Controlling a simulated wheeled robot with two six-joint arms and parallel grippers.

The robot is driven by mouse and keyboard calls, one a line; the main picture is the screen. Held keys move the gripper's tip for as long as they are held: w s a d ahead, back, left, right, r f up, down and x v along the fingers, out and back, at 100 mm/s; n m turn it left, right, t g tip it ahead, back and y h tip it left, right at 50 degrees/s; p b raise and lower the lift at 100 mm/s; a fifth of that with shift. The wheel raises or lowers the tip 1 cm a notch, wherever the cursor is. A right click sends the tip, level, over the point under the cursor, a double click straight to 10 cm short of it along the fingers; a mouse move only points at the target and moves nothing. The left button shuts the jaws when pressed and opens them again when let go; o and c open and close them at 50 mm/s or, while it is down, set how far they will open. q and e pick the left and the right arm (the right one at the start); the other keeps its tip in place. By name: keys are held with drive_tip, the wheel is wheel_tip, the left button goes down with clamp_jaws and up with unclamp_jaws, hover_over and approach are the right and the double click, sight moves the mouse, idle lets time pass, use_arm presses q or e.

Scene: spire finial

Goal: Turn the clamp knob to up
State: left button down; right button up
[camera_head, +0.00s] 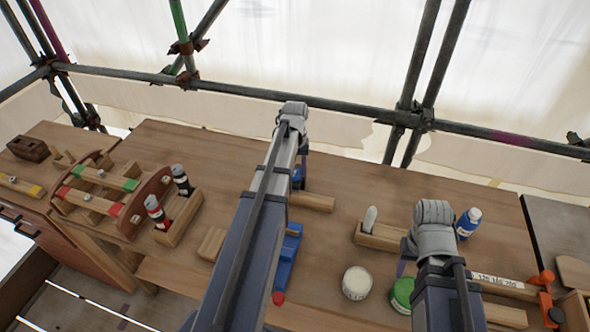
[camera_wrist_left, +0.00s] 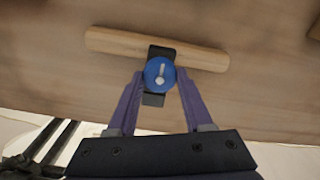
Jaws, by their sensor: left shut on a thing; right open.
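The clamp knob (camera_wrist_left: 160,73) is a round blue knob with a pale pointer mark, in the left wrist view. The mark runs nearly up and down in that picture, slightly tilted. The knob sits on a black block (camera_wrist_left: 153,99) that crosses a wooden bar (camera_wrist_left: 118,41). My left gripper (camera_wrist_left: 160,78) is shut on the knob, one purple finger on each side. In the head view the bar (camera_head: 312,202) shows beside my left gripper (camera_head: 299,178), and my arm hides most of the knob. My right gripper (camera_head: 404,266) is open, partly hidden behind its wrist.
A blue tool (camera_head: 287,255), a white jar (camera_head: 357,282), a green jar (camera_head: 401,294) and a blue bottle (camera_head: 468,222) are near my arms. An orange clamp (camera_head: 547,300) is at right.

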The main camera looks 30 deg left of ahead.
sight(295, 172)
use_arm(q)
drive_tip(key=shift+c, duration=1.5)
unclamp_jaws()
drive_tip(key=shift+r, duration=0.1)
wheel_tip(295, 172, up, 8)
drive_tip(key=p, duration=0.8)
drive_tip(key=shift+f, duration=0.2)
